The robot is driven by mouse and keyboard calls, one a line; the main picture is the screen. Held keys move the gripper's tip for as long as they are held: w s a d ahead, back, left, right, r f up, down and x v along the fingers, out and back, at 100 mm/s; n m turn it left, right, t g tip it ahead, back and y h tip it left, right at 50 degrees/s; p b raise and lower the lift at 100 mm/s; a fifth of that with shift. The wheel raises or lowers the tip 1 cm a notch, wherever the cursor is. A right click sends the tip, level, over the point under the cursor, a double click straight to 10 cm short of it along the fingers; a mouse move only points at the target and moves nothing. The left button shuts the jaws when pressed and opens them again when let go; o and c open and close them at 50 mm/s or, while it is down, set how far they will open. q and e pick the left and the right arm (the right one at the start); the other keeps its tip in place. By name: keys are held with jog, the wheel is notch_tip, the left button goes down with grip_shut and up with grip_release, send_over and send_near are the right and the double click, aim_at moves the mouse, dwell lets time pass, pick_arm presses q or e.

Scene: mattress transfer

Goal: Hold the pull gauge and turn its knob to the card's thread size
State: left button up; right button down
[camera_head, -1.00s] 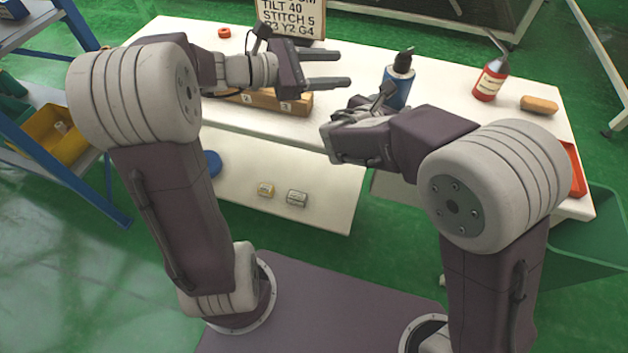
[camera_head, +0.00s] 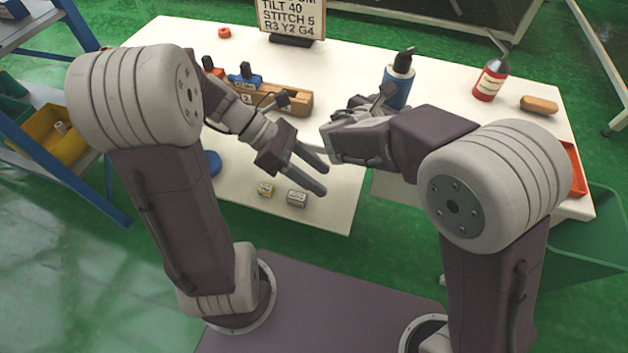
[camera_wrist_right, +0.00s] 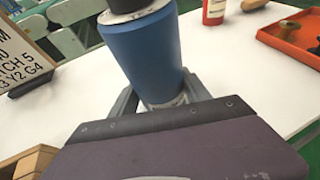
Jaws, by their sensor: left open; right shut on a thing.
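A blue cylinder with a black top (camera_head: 399,85), which I take to be the pull gauge, stands upright right of the table's middle. In the right wrist view the blue body (camera_wrist_right: 142,50) rises above a pale lower band between my right fingers.
A wooden numbered rack (camera_head: 297,102) with orange and blue pieces stands left of the gauge. A red bottle (camera_head: 491,80), a tan block (camera_head: 539,105) and an orange tray (camera_head: 575,170) are at right. The back middle is clear.

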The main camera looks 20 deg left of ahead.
pick_arm(q)
jog(key=shift+s+f+m+g, duration=0.3)
jog(key=shift+s+f+g, duration=0.15)
jog(key=shift+s, duration=0.35)
